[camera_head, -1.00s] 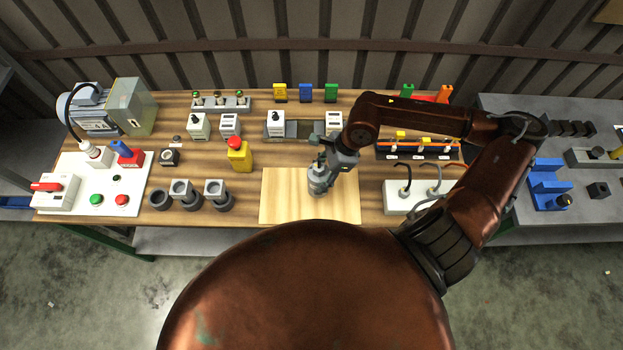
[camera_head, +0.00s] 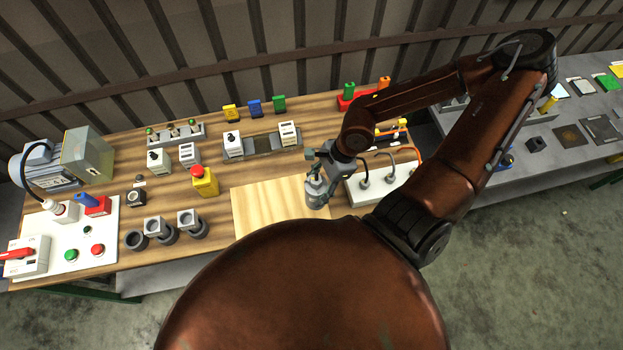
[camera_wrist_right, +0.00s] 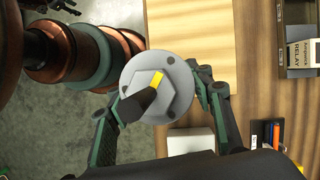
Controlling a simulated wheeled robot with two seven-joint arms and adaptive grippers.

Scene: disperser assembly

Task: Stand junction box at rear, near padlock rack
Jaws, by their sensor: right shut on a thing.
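My right gripper (camera_head: 318,177) is shut on a grey round part (camera_head: 315,194) near the right edge of the pale wooden board (camera_head: 265,208). In the right wrist view the part (camera_wrist_right: 178,78) has a flange with small holes, a hexagonal middle and a black knob with a yellow stripe. The green-jointed fingers grip it from both sides. I cannot tell whether this part is the junction box. Yellow (camera_head: 231,112), blue (camera_head: 254,108) and green (camera_head: 279,103) upright pieces stand along the rear edge; these may be padlocks. A red holder (camera_head: 357,98) with green and orange pieces stands at rear right.
A motor with a grey box (camera_head: 88,155) and a white switch panel (camera_head: 75,240) are at left. White modules, a yellow emergency-stop box (camera_head: 204,182) and grey clamps crowd the middle. A white cable box (camera_head: 375,183) is just right of the held part. A grey table (camera_head: 555,130) stands at right.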

